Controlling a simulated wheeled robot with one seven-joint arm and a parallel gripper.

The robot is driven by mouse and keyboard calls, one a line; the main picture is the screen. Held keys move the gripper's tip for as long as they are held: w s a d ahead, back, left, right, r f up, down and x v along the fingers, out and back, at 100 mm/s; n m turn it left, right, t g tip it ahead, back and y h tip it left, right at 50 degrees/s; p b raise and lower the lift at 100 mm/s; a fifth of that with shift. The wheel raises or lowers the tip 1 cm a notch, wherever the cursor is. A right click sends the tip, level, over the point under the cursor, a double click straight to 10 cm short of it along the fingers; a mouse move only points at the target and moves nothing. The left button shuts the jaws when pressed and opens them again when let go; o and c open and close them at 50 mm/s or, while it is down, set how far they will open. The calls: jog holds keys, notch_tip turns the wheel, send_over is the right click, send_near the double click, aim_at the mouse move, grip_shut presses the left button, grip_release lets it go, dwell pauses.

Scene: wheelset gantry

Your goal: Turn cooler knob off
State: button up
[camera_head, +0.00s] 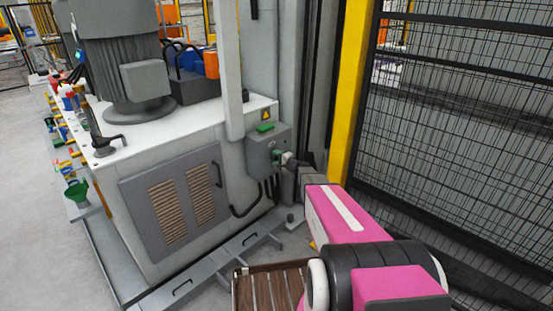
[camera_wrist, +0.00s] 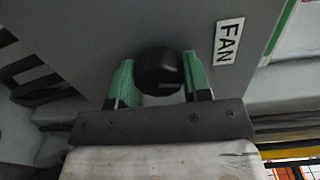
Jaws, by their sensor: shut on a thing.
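The cooler knob (camera_wrist: 159,71) is black and round, on a grey box face beside a white label reading FAN (camera_wrist: 228,42) in the wrist view. My gripper (camera_wrist: 158,80) has its two green fingers on either side of the knob, shut on it. In the head view my gripper (camera_head: 283,158) reaches the front of the grey control box (camera_head: 262,152). The knob is hidden there behind the gripper. Which way the knob points cannot be told.
The control box is mounted on a white machine cabinet (camera_head: 140,165) with a louvred panel and large grey motor. A yellow post (camera_head: 350,90) and black mesh fence (camera_head: 460,130) stand close on the right. A slatted wooden tray (camera_head: 270,288) lies in front.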

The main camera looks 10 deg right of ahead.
jog(key=shift+n, duration=1.1)
jog(key=o, duration=0.9)
jog(key=v, duration=1)
jog(key=shift+s+d, duration=0.2)
jog(key=shift+s, duration=0.15)
